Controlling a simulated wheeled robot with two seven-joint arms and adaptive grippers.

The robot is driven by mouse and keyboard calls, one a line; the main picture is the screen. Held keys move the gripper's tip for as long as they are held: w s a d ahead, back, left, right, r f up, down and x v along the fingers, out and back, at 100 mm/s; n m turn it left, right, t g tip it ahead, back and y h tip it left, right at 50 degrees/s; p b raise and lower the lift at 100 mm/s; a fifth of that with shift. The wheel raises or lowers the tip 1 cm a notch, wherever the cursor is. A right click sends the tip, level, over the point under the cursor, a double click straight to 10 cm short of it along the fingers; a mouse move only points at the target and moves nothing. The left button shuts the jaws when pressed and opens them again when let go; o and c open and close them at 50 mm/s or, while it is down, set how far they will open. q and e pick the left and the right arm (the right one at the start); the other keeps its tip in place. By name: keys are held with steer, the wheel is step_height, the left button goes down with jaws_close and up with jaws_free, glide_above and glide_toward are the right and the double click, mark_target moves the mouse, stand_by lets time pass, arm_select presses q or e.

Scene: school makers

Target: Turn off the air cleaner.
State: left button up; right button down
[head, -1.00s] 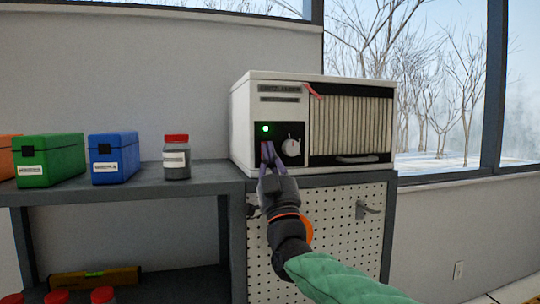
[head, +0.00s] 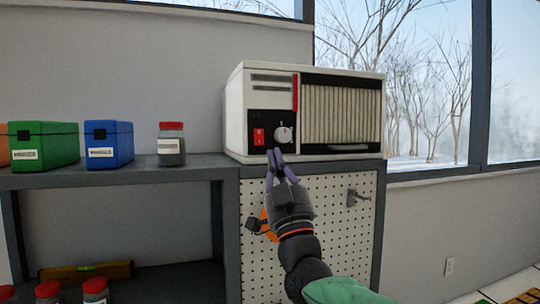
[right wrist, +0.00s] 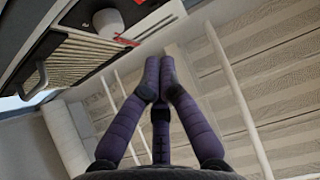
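The air cleaner (head: 355,149) is a white box with a pleated filter on its right side, standing on the right end of the bench. Its black panel carries a red rocker switch (head: 259,136) and a white knob (head: 284,135). No green light shows on the panel. A red ribbon (head: 295,93) hangs straight down beside the filter. My right gripper (head: 274,152) has its fingertips together, just below the panel in the head view. In the right wrist view its purple fingers (right wrist: 160,62) meet with nothing between them, apart from the knob (right wrist: 108,22). My left gripper is out of view.
A red-lidded jar (head: 171,146), a blue box (head: 109,145) and a green box (head: 44,146) stand on the bench (head: 150,172) left of the air cleaner. A pegboard panel with a hook (head: 357,198) is below it. A window is behind on the right.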

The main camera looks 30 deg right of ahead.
steer(key=s, duration=0.1)
steer(key=s+a+f, duration=0.1)
steer(key=s, duration=0.1)
steer(key=shift+s+a+f+b, duration=0.15)
steer(key=shift+s+f+b, duration=0.1)
steer(key=shift+b, duration=0.1)
steer(key=shift+w, duration=0.1)
